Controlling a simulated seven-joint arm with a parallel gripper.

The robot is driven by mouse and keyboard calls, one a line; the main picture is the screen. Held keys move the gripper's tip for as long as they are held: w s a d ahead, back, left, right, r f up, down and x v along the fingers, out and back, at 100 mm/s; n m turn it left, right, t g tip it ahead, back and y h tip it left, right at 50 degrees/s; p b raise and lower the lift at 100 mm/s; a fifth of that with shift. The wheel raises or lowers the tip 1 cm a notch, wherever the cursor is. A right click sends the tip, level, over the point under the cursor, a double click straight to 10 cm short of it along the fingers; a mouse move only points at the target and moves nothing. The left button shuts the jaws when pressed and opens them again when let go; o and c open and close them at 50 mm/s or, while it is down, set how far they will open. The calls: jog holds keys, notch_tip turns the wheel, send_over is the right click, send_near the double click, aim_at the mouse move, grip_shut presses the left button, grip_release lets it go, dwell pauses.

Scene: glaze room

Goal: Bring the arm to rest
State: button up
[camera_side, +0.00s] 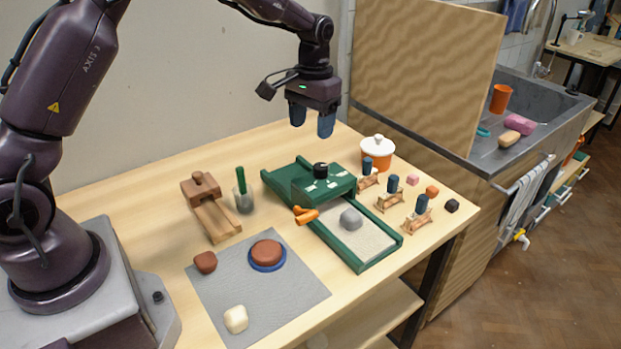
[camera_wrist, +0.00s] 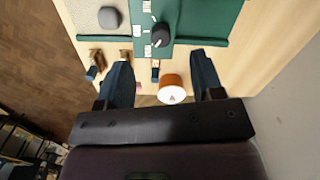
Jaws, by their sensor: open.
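My gripper (camera_side: 312,122) hangs in the air above the back of the wooden table (camera_side: 150,172), its two blue fingers pointing down. The fingers are apart with nothing between them. In the wrist view my gripper (camera_wrist: 162,72) also shows its fingers spread and empty. Below it is a green device (camera_side: 325,181) with a black knob (camera_side: 320,170) and a pale sand-coloured bed (camera_side: 375,240). An orange pot with a white lid (camera_side: 377,152) stands to the right of and below the fingers; in the wrist view the pot (camera_wrist: 172,82) appears between them, farther down.
A grey lump (camera_side: 351,219) lies on the bed. Small stands with blue-topped pieces (camera_side: 417,216) and small cubes (camera_side: 452,206) are at right. A grey mat (camera_side: 215,290) holds brown and white lumps. A wooden panel (camera_side: 425,75) and sink (camera_side: 540,100) stand behind right.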

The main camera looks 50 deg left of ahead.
jog(key=s+d+r+m+t, duration=0.1)
jog(key=s+r, duration=0.3)
jog(key=s, duration=0.5)
jog(key=s+d+r+t, duration=0.3)
jog(key=s+r, duration=0.2)
jog(key=s, duration=0.3)
jog(key=s+d+r+m+t, duration=0.1)
jog(key=s+d+r+t, duration=0.1)
jog(key=s+r, duration=0.3)
jog(key=s, duration=0.4)
jog(key=shift+s+d+r+m, duration=0.15)
jog(key=shift+s+d+m, duration=0.1)
jog(key=shift+s+m, duration=0.1)
